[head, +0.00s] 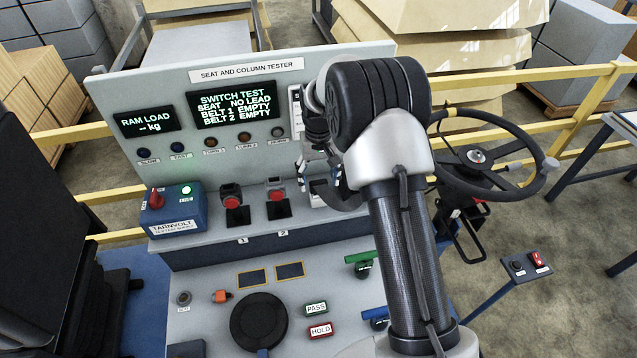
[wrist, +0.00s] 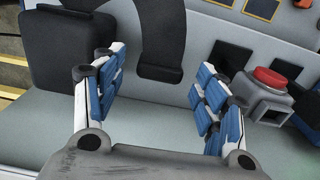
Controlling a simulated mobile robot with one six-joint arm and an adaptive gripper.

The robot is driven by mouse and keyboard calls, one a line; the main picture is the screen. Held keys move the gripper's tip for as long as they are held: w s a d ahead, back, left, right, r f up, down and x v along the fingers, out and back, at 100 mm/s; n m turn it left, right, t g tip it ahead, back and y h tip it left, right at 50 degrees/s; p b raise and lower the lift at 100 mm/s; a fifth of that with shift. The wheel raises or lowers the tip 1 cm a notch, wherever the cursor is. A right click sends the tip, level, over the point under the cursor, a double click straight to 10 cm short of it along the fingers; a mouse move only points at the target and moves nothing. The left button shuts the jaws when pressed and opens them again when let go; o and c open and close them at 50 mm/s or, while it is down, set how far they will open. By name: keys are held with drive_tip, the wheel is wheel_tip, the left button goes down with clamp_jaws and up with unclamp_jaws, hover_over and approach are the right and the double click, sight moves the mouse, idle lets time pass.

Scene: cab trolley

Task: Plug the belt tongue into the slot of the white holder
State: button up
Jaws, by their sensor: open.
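My gripper (head: 321,178) is over the right part of the grey console shelf, right of the two red-button buckles. In the wrist view its two blue-padded fingers (wrist: 158,100) stand wide apart with nothing between them. A small white piece (head: 319,188) shows between the fingers in the head view; it may be the white holder, but its slot is unclear. The belt tongue cannot be made out; my arm hides part of this area.
The red-button buckles, 1 (head: 231,200) and 2 (head: 277,195), stand on the shelf; one (wrist: 268,95) is close beside a finger in the wrist view. The blue Tarnvolt box (head: 173,212) is at left. The display (head: 236,106) reads both belts empty. A steering wheel (head: 540,172) stands at right.

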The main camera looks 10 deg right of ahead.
wheel_tip(320, 180, up, 9)
drive_tip(key=shift+o, duration=0.6)
drive_tip(key=o, duration=0.7)
wheel_tip(320, 180, up, 9)
drive_tip(key=p, duration=0.7)
drive_tip(key=shift+p, duration=0.3)
